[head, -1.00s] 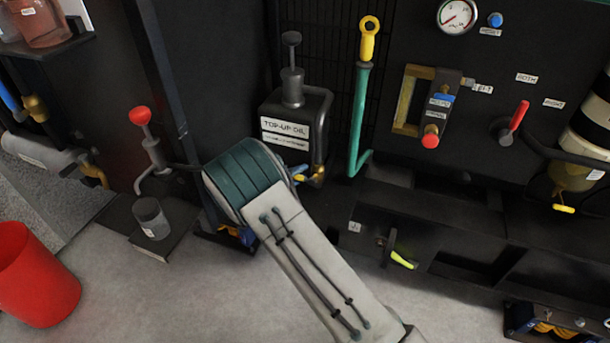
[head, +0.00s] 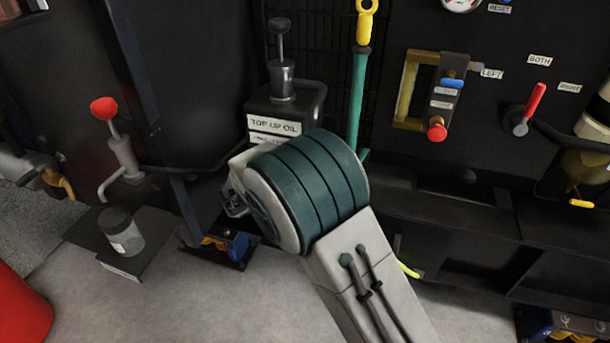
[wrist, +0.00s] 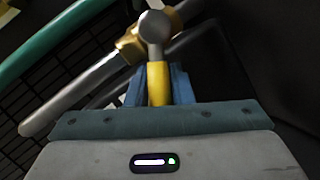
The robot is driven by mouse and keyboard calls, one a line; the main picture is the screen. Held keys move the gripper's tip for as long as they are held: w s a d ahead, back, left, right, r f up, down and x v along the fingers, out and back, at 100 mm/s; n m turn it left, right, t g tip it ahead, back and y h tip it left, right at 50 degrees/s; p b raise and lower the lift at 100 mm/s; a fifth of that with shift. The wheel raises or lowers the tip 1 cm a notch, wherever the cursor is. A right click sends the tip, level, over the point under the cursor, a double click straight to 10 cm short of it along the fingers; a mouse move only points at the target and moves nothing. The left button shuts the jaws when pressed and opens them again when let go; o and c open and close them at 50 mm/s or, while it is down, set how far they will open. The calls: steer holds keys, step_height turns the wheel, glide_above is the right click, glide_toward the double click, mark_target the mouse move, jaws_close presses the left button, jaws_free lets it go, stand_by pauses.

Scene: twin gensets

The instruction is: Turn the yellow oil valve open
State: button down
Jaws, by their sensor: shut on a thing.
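The yellow oil valve handle (wrist: 158,84) shows in the wrist view, standing between the blue fingers of my gripper (wrist: 158,76), which is shut on it. Its upper end meets a rounded grey metal piece (wrist: 155,26) in front of a brass valve body (wrist: 131,46). A grey pipe (wrist: 70,98) runs from the brass body down to the left. In the head view my arm hides the gripper and this valve, below the black top-up oil tank (head: 310,100).
A teal pipe with a yellow top (head: 358,95) rises right of the tank. A red lever (head: 534,100) and a red-knobbed slide (head: 437,132) are on the panel at right. A red-topped hand pump (head: 122,150) and grey cup (head: 121,232) stand left. A red bin (head: 20,300) is lower left.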

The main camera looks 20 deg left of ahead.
steer(key=shift+s+f, duration=0.1)
steer(key=c, duration=1.3)
jaws_free()
steer(key=p+v, duration=0.2)
steer(key=v, duration=1.2)
steer(key=shift+p, duration=0.35)
